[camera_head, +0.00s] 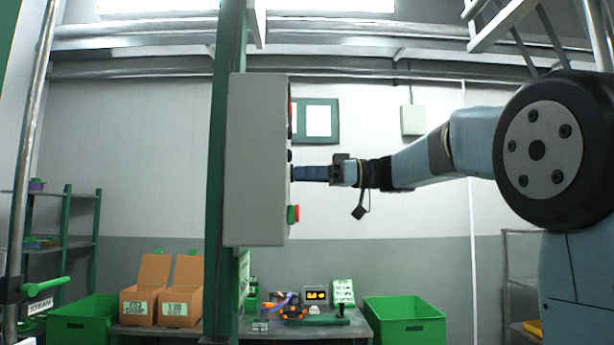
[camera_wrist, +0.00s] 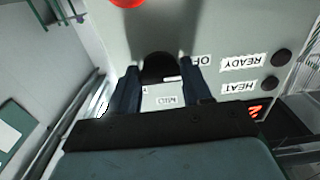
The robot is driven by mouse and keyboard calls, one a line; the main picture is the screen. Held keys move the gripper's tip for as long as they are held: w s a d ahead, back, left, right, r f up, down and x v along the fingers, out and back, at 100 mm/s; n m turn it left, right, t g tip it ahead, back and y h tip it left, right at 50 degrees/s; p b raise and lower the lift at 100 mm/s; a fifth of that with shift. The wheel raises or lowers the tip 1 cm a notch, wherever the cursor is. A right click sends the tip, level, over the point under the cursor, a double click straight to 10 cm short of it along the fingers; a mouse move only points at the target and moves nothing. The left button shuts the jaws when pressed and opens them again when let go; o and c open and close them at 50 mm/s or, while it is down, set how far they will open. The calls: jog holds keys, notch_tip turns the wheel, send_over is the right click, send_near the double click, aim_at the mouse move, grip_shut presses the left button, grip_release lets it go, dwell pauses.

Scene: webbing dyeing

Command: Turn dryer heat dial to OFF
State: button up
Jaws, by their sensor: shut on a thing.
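The grey control box (camera_head: 256,165) is mounted on a green post and seen from its side in the head view. My gripper (camera_head: 298,173) reaches it from the right, with its fingertips at the panel face. In the wrist view my gripper (camera_wrist: 162,88) has one finger on each side of the black heat dial (camera_wrist: 160,66) and is shut on it. A partly covered "OF…" label (camera_wrist: 202,61) is right of the dial, and a "MILD" label (camera_wrist: 171,100) is below it, upside down. I cannot tell clearly where the dial's pointer stands.
A red part (camera_wrist: 128,3) is at the top of the wrist view. A red and green button (camera_head: 293,214) protrudes below my gripper.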

jog(key=o, duration=1.1)
jog(key=shift+c, duration=0.2)
jog(key=shift+d, duration=0.15)
jog(key=d, duration=1.3)
jog(key=shift+s+d, duration=0.15)
jog(key=shift+d, duration=0.15)
